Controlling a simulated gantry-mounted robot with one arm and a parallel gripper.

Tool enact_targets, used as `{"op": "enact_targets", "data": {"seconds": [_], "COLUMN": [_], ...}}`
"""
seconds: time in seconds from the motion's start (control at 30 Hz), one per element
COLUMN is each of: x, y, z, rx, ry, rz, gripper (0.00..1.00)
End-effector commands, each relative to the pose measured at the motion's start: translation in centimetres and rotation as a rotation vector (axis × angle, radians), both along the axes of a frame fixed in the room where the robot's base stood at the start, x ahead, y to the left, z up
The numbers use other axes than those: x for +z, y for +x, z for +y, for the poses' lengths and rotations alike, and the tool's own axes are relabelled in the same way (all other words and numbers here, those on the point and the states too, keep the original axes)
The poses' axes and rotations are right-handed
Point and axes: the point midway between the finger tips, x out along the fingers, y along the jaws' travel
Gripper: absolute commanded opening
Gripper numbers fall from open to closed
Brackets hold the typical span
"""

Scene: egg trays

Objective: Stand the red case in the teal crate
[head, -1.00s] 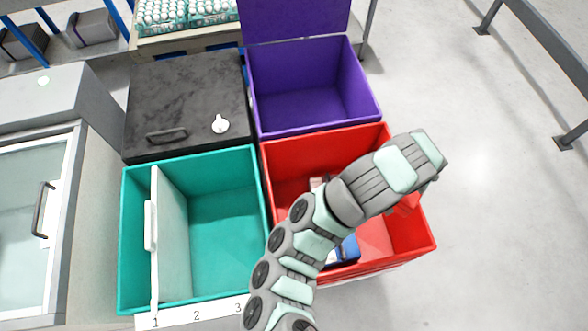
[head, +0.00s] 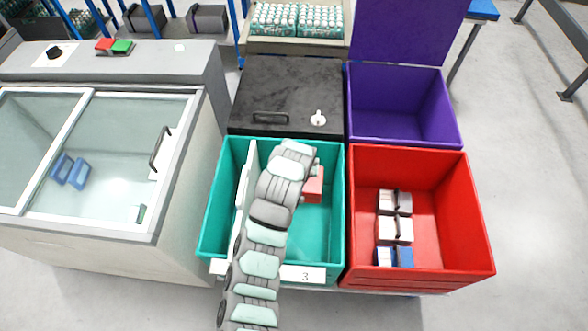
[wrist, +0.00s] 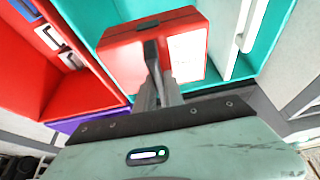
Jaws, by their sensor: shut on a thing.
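The red case (head: 314,188) is held by my gripper (head: 313,168) over or inside the teal crate (head: 213,222), toward its right side. In the wrist view the red case (wrist: 118,60) has a dark handle and a white label, and my gripper (wrist: 153,55) is shut on it. The crate's teal wall (wrist: 268,35) shows around it. A white divider (head: 246,185) stands in the crate, to the left of the case. My arm hides part of the crate and case, and I cannot tell whether the case touches the crate floor.
A purple crate (head: 400,128) and a dark lidded box (head: 285,88) stand behind. A glass-topped freezer (head: 175,240) is at left. A numbered strip (head: 303,275) runs along the teal crate's front.

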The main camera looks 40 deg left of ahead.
Motion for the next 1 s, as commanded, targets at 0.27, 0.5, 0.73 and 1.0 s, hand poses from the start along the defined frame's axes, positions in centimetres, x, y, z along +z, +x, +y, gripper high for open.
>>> {"op": "enact_targets", "data": {"seconds": [0.27, 0.5, 0.73, 1.0], "x": [-1.6, -4.7, -7.8, -11.5], "y": [-1.1, -1.1, -1.1, -1.1], "z": [1.8, 1.7, 1.7, 1.7], "rx": [0.032, 0.031, 0.03, 0.031], "ry": [0.005, 0.004, 0.005, 0.005], "rz": [0.004, 0.006, 0.003, 0.004], "gripper": [0.0, 0.0, 0.0, 0.0]}}
